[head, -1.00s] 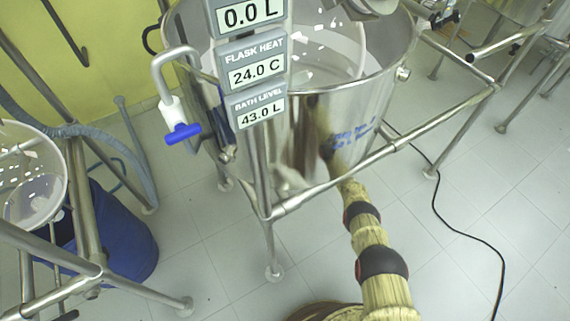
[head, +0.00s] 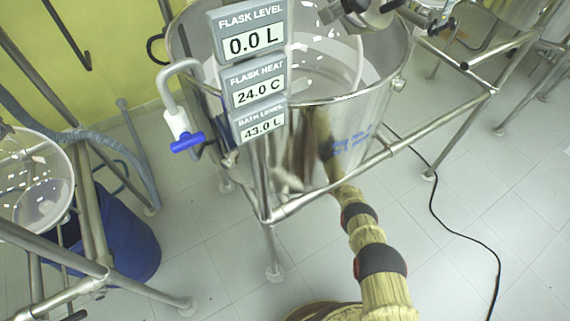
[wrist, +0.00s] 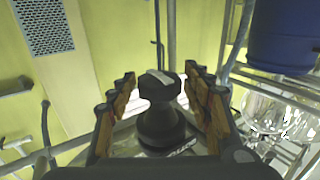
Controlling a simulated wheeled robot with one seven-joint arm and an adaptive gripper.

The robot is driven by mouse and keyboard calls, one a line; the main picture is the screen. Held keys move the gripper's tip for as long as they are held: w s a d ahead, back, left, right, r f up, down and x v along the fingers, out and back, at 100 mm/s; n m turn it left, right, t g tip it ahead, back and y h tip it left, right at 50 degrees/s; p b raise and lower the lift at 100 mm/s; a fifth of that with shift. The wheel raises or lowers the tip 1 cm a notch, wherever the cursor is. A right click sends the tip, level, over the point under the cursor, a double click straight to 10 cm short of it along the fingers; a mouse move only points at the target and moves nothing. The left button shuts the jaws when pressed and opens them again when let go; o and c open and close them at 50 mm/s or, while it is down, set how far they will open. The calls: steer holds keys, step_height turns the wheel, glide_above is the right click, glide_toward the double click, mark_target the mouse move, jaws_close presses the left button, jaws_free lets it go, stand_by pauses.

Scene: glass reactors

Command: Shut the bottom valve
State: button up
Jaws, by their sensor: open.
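In the wrist view, a dark knob-shaped fitting (wrist: 160,90), which looks like the bottom valve, stands between the fingers of my gripper (wrist: 160,80). It has a narrow neck, a wider base and a pale mark on its top. My gripper is open, with one orange-and-black finger on each side of the knob. A gap shows between the knob and each finger, so it is not clasped. In the head view, my arm runs up to below the steel bath vessel (head: 365,125); the gripper and bottom valve are hidden there.
Steel frame rails (head: 330,185) surround the vessel closely. A tap with a blue handle (head: 187,142) hangs at its left, beside the readout panels (head: 258,90). A blue barrel (head: 125,240) stands at lower left. A black cable (head: 465,230) lies on otherwise clear floor at right.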

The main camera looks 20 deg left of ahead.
steer(key=m+t+h+p, duration=0.1)
steer(key=m+t+p, duration=0.2)
steer(key=t+p, duration=0.2)
steer(key=shift+s+r+m+t+h, duration=0.1)
steer(key=shift+r+m+t+h, duration=0.05)
steer(key=shift+m+t+h, duration=0.2)
steer(key=m+t+h+p, duration=0.1)
steer(key=m+t+h, duration=0.1)
steer(key=t, duration=0.1)
steer(key=shift+m+p, duration=0.3)
steer(key=shift+m, duration=0.05)
steer(key=shift+f+t+h, duration=0.2)
steer(key=shift+t+h, duration=0.15)
steer(key=c, duration=1)
steer(key=shift+o, duration=0.2)
steer(key=shift+w+d+f+g+y+b, duration=0.1)
steer(key=shift+w+g+y+b, duration=0.15)
steer(key=shift+g+y+b, duration=0.5)
steer(key=n+g+y+b, duration=0.1)
steer(key=n+g+b, duration=0.2)
steer(key=b, duration=0.2)
steer(key=shift+s+n+g+y+b, duration=0.1)
steer(key=shift+n+g+y+b, duration=0.15)
steer(key=shift+n+y+b, duration=0.1)
steer(key=shift+n+g+y+b, duration=0.3)
steer(key=shift+n+g+b, duration=0.15)
steer(key=shift+g+b, duration=0.55)
